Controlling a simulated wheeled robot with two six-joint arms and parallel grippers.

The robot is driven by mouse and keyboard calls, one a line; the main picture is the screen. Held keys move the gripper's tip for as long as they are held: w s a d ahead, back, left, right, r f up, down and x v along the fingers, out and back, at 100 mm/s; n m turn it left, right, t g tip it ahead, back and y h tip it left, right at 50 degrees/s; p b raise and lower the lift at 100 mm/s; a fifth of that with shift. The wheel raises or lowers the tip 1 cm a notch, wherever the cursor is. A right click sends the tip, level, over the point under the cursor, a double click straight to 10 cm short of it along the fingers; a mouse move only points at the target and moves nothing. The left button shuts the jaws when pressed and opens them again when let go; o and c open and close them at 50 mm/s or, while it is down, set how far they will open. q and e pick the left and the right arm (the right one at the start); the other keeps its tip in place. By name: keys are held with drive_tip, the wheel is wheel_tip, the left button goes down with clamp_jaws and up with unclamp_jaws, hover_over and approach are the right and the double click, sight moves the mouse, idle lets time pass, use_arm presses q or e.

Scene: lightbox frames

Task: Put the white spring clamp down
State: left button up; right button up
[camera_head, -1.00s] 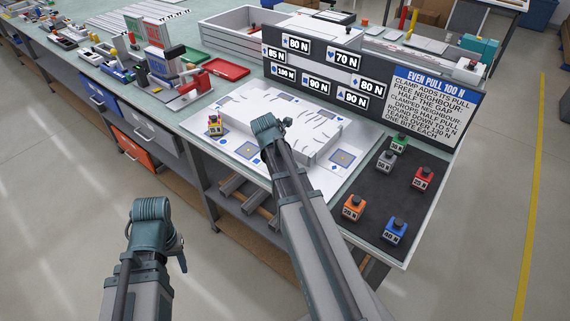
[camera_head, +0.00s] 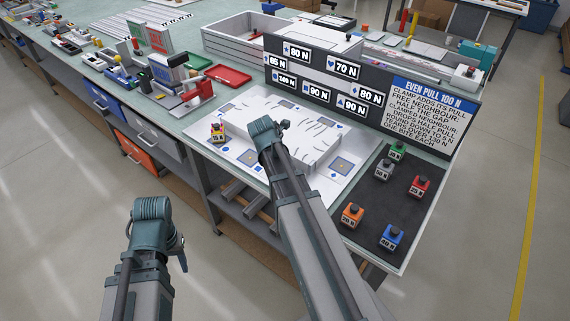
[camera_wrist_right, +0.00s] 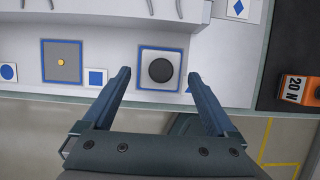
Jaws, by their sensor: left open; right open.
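The white spring clamp (camera_wrist_right: 160,68), a pale square block with a round black knob, sits on a blue-bordered pad at the panel's near edge in the right wrist view. My right gripper (camera_wrist_right: 159,74) is open. Its fingers are on either side of the clamp, with a gap on both sides. In the head view my right arm hides this clamp and the right gripper. My left gripper (camera_head: 182,260) is in front of the bench, away from the clamps, mostly hidden by its own wrist.
A pale panel (camera_head: 247,108) bears blue-marked pads and a raised block. A yellow-and-red clamp (camera_head: 217,133) stands at its left. A dark mat (camera_head: 372,193) at right holds green, grey, red, orange (camera_wrist_right: 294,89) and blue clamps. A sign board (camera_head: 330,98) stands behind.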

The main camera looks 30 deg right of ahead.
drive_tip(key=p+v, duration=0.6)
drive_tip(key=v, duration=0.2)
drive_tip(key=shift+a, duration=0.1)
drive_tip(key=s+a+m+y, duration=0.1)
drive_tip(key=s+a+m, duration=0.4)
drive_tip(key=a, duration=0.3)
drive_tip(key=s+a+f+m+g+y, duration=0.1)
drive_tip(key=s+a+m, duration=0.4)
drive_tip(key=a+m, duration=0.2)
drive_tip(key=s+a+m, duration=0.4)
drive_tip(key=a+m, duration=0.2)
drive_tip(key=a, duration=0.5)
drive_tip(key=shift+s+f+m+g+y, duration=0.3)
drive_tip(key=shift+s+g+y, duration=0.1)
drive_tip(key=shift+a, duration=0.1)
